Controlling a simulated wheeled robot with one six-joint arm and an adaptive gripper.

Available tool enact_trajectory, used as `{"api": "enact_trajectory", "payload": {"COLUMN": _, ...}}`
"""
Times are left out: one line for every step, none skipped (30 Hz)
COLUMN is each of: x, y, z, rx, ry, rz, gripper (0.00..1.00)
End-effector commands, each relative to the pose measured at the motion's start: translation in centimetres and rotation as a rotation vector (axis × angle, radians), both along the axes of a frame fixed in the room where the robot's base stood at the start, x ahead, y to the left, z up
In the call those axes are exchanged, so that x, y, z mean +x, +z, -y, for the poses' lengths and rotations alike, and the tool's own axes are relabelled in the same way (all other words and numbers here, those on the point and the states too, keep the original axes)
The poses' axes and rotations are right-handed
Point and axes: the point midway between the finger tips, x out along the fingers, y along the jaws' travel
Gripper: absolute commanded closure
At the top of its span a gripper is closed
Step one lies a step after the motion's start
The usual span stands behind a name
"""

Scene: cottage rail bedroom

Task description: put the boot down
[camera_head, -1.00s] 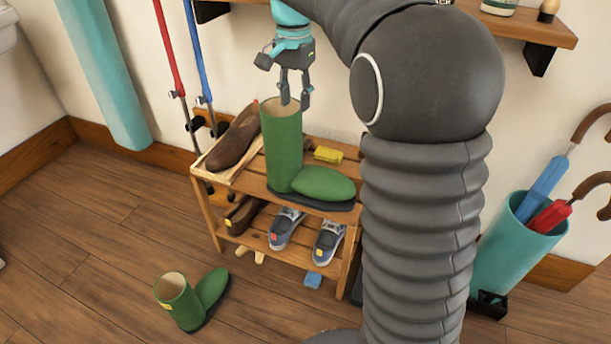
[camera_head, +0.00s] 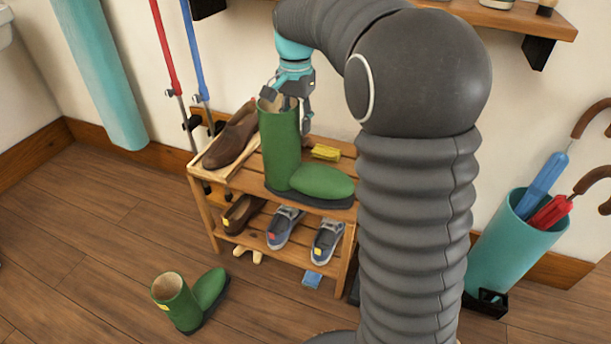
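A tall green boot (camera_head: 281,150) stands upright on the top slats of the wooden shoe rack (camera_head: 247,185), its toe pointing right. My gripper (camera_head: 296,115) is at the top of its shaft, pointing down. One finger reaches into the boot's opening and the other hangs outside the right side of the rim. The fingers look apart, with the shaft wall between them; the inner fingertip is hidden in the boot. A second green boot (camera_head: 184,305) stands upright on the floor in front of the rack.
A brown shoe (camera_head: 232,137) and a yellow object (camera_head: 326,153) flank the boot on the rack. A wall shelf (camera_head: 500,18) is above; a teal umbrella bin (camera_head: 510,250) is right. Floor at left is clear.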

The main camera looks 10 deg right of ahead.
Motion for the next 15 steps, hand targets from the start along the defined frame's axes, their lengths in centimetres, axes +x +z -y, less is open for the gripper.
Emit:
{"api": "enact_trajectory", "payload": {"x": 0.00, "y": 0.02, "z": 0.00, "rx": 0.000, "ry": 0.000, "rz": 0.000, "gripper": 0.70}}
{"api": "enact_trajectory", "payload": {"x": 0.01, "y": 0.02, "z": -0.01, "rx": 0.000, "ry": 0.000, "rz": 0.000, "gripper": 0.78}}
{"api": "enact_trajectory", "payload": {"x": 0.01, "y": 0.02, "z": -0.01, "rx": 0.000, "ry": 0.000, "rz": 0.000, "gripper": 0.88}}
{"api": "enact_trajectory", "payload": {"x": 0.01, "y": 0.02, "z": -0.01, "rx": 0.000, "ry": 0.000, "rz": 0.000, "gripper": 0.95}}
{"api": "enact_trajectory", "payload": {"x": 0.01, "y": 0.03, "z": -0.01, "rx": 0.000, "ry": 0.000, "rz": 0.000, "gripper": 1.00}}
{"api": "enact_trajectory", "payload": {"x": 0.00, "y": 0.02, "z": 0.00, "rx": 0.000, "ry": 0.000, "rz": 0.000, "gripper": 1.00}}
{"api": "enact_trajectory", "payload": {"x": 0.00, "y": 0.02, "z": 0.00, "rx": 0.000, "ry": 0.000, "rz": 0.000, "gripper": 1.00}}
{"api": "enact_trajectory", "payload": {"x": 0.00, "y": 0.03, "z": 0.00, "rx": 0.000, "ry": 0.000, "rz": 0.000, "gripper": 1.00}}
{"api": "enact_trajectory", "payload": {"x": 0.00, "y": 0.03, "z": 0.00, "rx": 0.000, "ry": 0.000, "rz": 0.000, "gripper": 1.00}}
{"api": "enact_trajectory", "payload": {"x": 0.00, "y": 0.03, "z": 0.00, "rx": 0.000, "ry": 0.000, "rz": 0.000, "gripper": 1.00}}
{"api": "enact_trajectory", "payload": {"x": 0.00, "y": 0.03, "z": 0.00, "rx": 0.000, "ry": 0.000, "rz": 0.000, "gripper": 1.00}}
{"api": "enact_trajectory", "payload": {"x": 0.00, "y": 0.03, "z": 0.00, "rx": 0.000, "ry": 0.000, "rz": 0.000, "gripper": 1.00}}
{"api": "enact_trajectory", "payload": {"x": 0.01, "y": 0.14, "z": 0.00, "rx": 0.000, "ry": 0.000, "rz": 0.001, "gripper": 1.00}}
{"api": "enact_trajectory", "payload": {"x": 0.02, "y": 0.14, "z": -0.01, "rx": 0.000, "ry": 0.000, "rz": 0.001, "gripper": 1.00}}
{"api": "enact_trajectory", "payload": {"x": 0.01, "y": 0.14, "z": 0.00, "rx": 0.000, "ry": 0.000, "rz": 0.001, "gripper": 1.00}}
